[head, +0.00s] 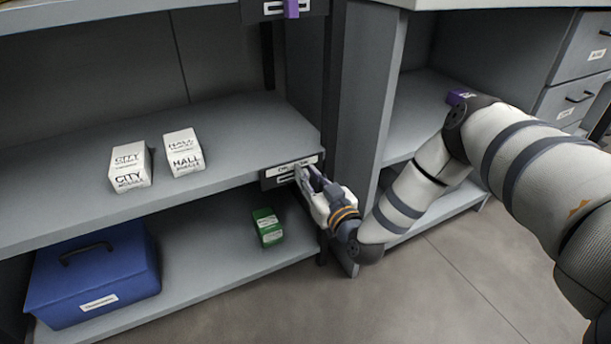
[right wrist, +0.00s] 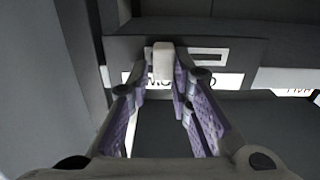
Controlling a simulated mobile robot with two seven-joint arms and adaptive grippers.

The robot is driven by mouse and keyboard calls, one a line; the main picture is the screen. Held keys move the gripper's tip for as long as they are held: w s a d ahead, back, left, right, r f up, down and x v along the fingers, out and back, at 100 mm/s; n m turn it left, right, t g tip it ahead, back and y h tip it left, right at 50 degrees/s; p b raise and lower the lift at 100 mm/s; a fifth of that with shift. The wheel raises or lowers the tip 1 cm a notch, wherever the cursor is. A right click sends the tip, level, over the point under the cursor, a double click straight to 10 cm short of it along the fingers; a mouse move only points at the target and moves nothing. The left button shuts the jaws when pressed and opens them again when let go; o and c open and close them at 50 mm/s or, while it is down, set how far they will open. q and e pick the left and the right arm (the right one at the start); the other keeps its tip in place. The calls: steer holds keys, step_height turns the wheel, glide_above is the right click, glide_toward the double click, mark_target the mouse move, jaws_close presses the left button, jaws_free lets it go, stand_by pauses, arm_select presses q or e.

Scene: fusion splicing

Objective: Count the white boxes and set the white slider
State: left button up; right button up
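Two white boxes stand on the middle shelf in the head view: one lettered CITY (head: 129,167) and one lettered HALL (head: 183,152). A dark slider panel (head: 270,183) sits at the right end of that shelf's front edge. In the right wrist view the white slider (right wrist: 163,61) is near the left end of its slot, above a partly hidden label. My right gripper (head: 305,174) is at the panel. It also shows in the right wrist view (right wrist: 165,85), open, with its fingers to either side of the slider and gaps between. My left gripper is out of view.
A blue case (head: 95,275) and a green box (head: 267,226) are on the lower shelf. A purple slider (head: 291,9) is on the upper shelf's edge. The floor in front is clear.

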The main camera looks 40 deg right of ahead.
steer(key=shift+o, duration=0.8)
steer(key=shift+d, duration=0.1)
steer(key=shift+s, duration=0.1)
steer(key=v, duration=1.2)
steer(key=shift+f, duration=0.1)
